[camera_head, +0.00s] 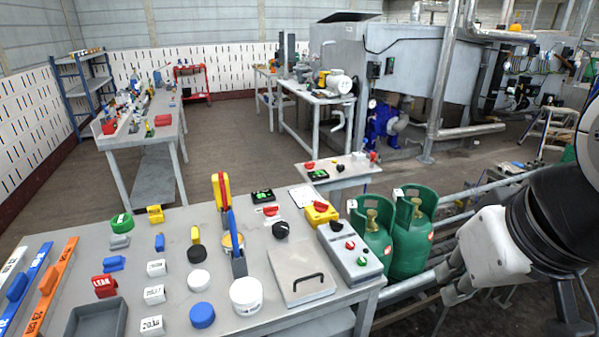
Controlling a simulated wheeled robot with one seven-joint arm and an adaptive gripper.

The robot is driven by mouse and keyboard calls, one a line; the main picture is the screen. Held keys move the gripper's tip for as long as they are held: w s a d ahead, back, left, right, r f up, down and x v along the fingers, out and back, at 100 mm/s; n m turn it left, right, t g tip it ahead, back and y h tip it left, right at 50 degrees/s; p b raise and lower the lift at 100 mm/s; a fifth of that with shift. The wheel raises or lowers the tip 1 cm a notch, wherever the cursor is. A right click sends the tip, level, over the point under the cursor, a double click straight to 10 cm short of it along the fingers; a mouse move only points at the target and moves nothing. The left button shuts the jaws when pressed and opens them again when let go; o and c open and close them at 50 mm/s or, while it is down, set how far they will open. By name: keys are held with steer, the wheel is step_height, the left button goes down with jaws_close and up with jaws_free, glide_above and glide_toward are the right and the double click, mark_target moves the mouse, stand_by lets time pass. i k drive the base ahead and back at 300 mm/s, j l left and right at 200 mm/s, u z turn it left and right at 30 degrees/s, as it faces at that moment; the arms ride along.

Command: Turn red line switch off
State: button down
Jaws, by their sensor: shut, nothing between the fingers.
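A yellow box with a red rotary knob (320,209) sits at the back right of the near table. Left of it, another red knob (270,211) sits on a light base. A grey control box (347,262) with red and green buttons and a black knob lies along the table's right edge. I cannot tell which of these is the red line switch. My gripper (447,268) is at the right, beyond the table edge and apart from all of these. It is shut and empty; its fingertips show small and partly blend with the pipes behind.
Two green gas cylinders (412,240) stand between my gripper and the near table (180,262). Pipes run low behind them. A grey lidded panel with a black handle (301,272), tubs, caps and labelled blocks crowd the table. A small table (345,172) stands behind.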

mark_target(320, 207)
steer(key=i+l+u, duration=0.1)
steer(key=i, duration=0.45)
steer(key=i+l+u, duration=0.15)
steer(key=i, duration=0.45)
